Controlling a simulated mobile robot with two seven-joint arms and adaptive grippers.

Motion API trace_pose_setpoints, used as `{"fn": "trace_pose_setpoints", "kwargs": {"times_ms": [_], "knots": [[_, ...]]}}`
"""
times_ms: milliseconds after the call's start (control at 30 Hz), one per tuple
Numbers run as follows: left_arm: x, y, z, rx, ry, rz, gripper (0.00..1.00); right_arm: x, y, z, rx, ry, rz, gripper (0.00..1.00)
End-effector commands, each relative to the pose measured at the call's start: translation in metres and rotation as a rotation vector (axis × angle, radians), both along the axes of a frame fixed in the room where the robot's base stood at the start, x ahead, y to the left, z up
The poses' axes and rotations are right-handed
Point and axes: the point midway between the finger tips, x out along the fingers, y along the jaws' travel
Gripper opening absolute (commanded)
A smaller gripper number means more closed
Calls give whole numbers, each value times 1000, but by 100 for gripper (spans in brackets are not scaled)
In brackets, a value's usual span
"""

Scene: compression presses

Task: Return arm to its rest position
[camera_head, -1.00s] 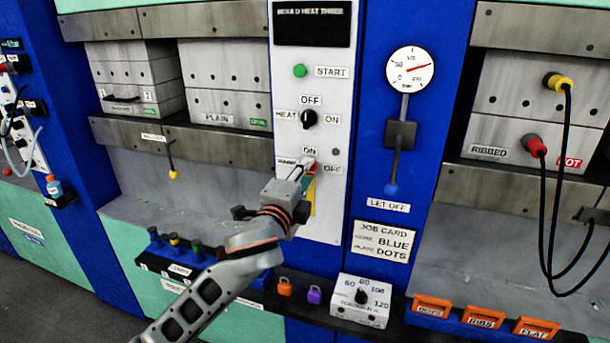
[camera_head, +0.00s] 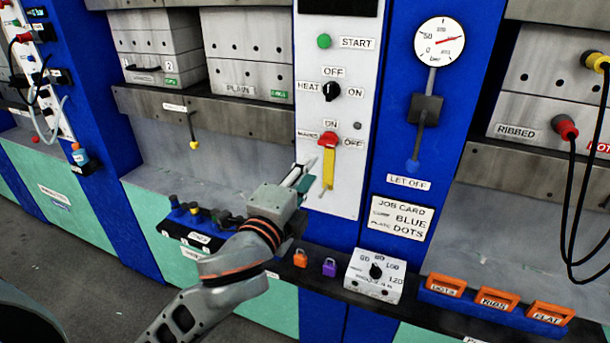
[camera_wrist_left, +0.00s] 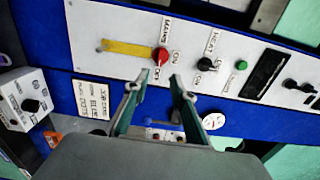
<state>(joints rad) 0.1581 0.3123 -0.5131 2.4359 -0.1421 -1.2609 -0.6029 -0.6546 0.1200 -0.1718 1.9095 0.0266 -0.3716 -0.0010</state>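My left gripper (camera_head: 303,178) is in front of the white control panel (camera_head: 345,110), just below and left of the red mains switch (camera_head: 327,140). A yellow strip (camera_head: 328,170) runs down below the switch. In the left wrist view, my left gripper (camera_wrist_left: 158,80) has its two fingers spread apart with nothing between them. That view also shows the red switch (camera_wrist_left: 160,57), beyond the fingertips and apart from them. My left arm reaches in from the bottom left of the head view. My right gripper is in neither view.
A ledge below the panel carries small dark pegs (camera_head: 195,212), an orange padlock (camera_head: 300,258), a purple padlock (camera_head: 329,267) and a white dial box (camera_head: 375,275). Orange labelled blocks (camera_head: 497,300) stand at the right. A let-off lever (camera_head: 425,110) hangs beside the panel.

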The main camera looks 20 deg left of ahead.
Motion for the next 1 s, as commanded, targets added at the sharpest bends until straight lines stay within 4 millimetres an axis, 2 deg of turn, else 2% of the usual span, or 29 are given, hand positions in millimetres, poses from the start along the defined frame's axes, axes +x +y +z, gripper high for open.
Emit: {"fn": "trace_pose_setpoints", "kwargs": {"times_ms": [133,533,667,767,867,1000], "knots": [[-7,0,0,0,0,0,25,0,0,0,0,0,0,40],[-7,0,0,-1,0,0,25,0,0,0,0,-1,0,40],[-6,-1,-14,-30,25,-6,25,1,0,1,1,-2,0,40],[-3,-4,-53,-115,94,-20,25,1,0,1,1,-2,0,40],[-6,-6,-116,-259,199,-31,25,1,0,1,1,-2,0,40],[-26,-6,-212,-504,354,-12,25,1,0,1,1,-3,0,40]]}}
